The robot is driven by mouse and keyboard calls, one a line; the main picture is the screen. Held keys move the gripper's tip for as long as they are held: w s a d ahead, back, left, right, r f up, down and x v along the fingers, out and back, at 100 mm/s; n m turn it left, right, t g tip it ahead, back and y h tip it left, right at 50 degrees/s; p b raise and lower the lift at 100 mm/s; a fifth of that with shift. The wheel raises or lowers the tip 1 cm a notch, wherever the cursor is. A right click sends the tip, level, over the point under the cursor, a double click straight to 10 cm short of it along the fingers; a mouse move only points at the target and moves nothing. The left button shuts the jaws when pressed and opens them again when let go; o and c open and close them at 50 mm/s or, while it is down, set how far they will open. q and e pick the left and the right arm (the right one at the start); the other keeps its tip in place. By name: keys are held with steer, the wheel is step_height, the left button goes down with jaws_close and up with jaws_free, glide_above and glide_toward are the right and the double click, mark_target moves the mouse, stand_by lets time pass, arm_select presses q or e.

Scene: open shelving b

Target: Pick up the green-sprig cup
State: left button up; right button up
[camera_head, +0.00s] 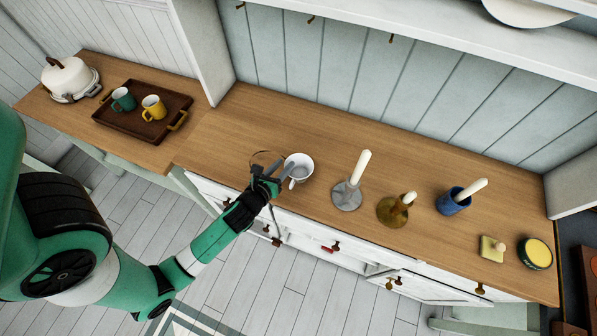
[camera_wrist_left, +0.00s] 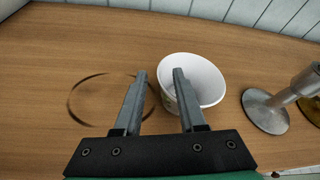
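A white cup (camera_head: 299,167) stands upright on the wooden counter. In the left wrist view the white cup (camera_wrist_left: 208,82) shows its open top, with a small greenish mark low on its left side, partly behind a finger. My left gripper (camera_head: 270,172) is at the cup's left side. In the left wrist view my left gripper (camera_wrist_left: 160,76) is open with nothing held between its fingers. Its left finger is left of the cup; its right finger overlaps the cup's near-left rim. I cannot tell whether that finger is inside the cup or above it. My right gripper is not in view.
A dark ring mark (camera_wrist_left: 80,110) lies on the counter left of the cup. A silver candle holder (camera_head: 346,196) stands right of the cup, then a brass one (camera_head: 390,212) and a blue one (camera_head: 450,206). A brown tray (camera_head: 130,128) with green and yellow mugs is far left.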

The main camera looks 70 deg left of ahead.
arm_select(q)
steer(key=shift+w+a+f, duration=0.2)
steer(key=shift+w+a, duration=0.15)
steer(key=shift+w, duration=0.1)
jaws_close()
steer(key=shift+s+f, duration=0.1)
steer(key=shift+f, duration=0.05)
stand_by(0.9)
